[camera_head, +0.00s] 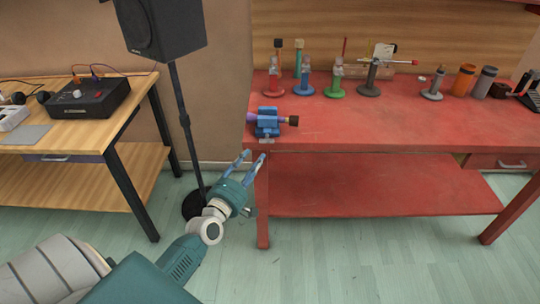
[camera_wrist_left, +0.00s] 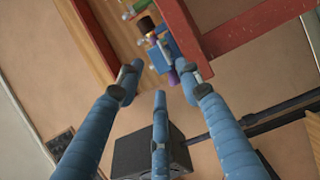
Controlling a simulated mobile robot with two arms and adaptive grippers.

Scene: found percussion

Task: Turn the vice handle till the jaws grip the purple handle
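A blue vice (camera_head: 266,127) sits at the front left corner of the red workbench. My right gripper is not in view.
The red workbench (camera_head: 400,130) holds several small coloured stands and two cylinders along its back. Its front half is mostly clear. A black speaker (camera_head: 160,25) on a pole stands left of it. A wooden table (camera_head: 70,125) with a black box stands further left.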

